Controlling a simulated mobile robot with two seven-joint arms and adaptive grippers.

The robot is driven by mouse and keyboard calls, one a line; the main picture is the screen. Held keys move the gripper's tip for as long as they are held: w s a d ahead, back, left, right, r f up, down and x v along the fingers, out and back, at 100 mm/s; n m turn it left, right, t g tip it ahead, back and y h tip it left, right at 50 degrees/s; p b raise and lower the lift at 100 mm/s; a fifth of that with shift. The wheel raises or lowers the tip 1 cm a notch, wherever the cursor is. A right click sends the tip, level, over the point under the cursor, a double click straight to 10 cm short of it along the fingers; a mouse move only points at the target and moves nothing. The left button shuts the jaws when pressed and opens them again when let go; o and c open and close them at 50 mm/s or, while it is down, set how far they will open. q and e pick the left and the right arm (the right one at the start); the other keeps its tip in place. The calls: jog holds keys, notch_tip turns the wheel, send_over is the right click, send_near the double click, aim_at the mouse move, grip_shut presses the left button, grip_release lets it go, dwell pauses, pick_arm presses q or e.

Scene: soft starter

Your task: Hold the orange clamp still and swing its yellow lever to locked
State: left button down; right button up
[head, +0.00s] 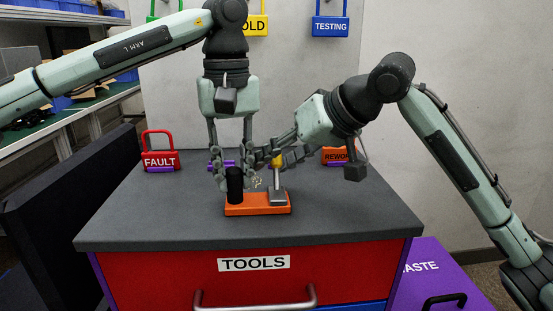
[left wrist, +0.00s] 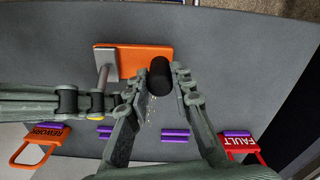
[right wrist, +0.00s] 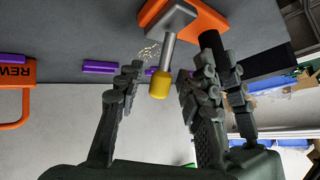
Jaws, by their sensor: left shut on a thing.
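The orange clamp (head: 258,208) lies on the grey tabletop near its front edge, with a black post (head: 235,190) at its left end. My left gripper (head: 234,181) comes from above, shut on the black post; in the left wrist view the post (left wrist: 160,76) sits between its fingertips. The lever, a grey rod with a yellow tip (head: 277,161), stands up from the clamp's right part; its base is a grey block. My right gripper (right wrist: 160,80) is open, its fingers on either side of the yellow tip (right wrist: 160,86), with visible gaps.
A red FAULT padlock (head: 160,160) stands at the back left of the table and an orange REWORK padlock (head: 336,156) at the back right. Purple strips lie along the back. The tabletop's front left and right are clear. My two grippers are close together above the clamp.

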jog(key=shift+c, duration=0.2)
grip_shut()
jog(key=shift+s+r+n+t, duration=0.2)
jog(key=shift+s+n+t, duration=0.35)
jog(key=shift+t, duration=0.55)
jog(key=s+t, duration=0.1)
jog(key=n+t+y, duration=0.1)
jog(key=t, duration=0.1)
jog(key=shift+s, duration=0.4)
jog(key=s+n+t+y, duration=0.1)
jog(key=n+t, duration=0.1)
jog(key=t, duration=0.1)
jog(key=shift+s+f+y, duration=0.1)
jog(key=shift+s+y, duration=0.3)
jog(key=shift+s+f+n+t+y, duration=0.15)
jog(key=shift+s+n+t+y, duration=0.55)
jog(key=shift+n+t+y, duration=0.45)
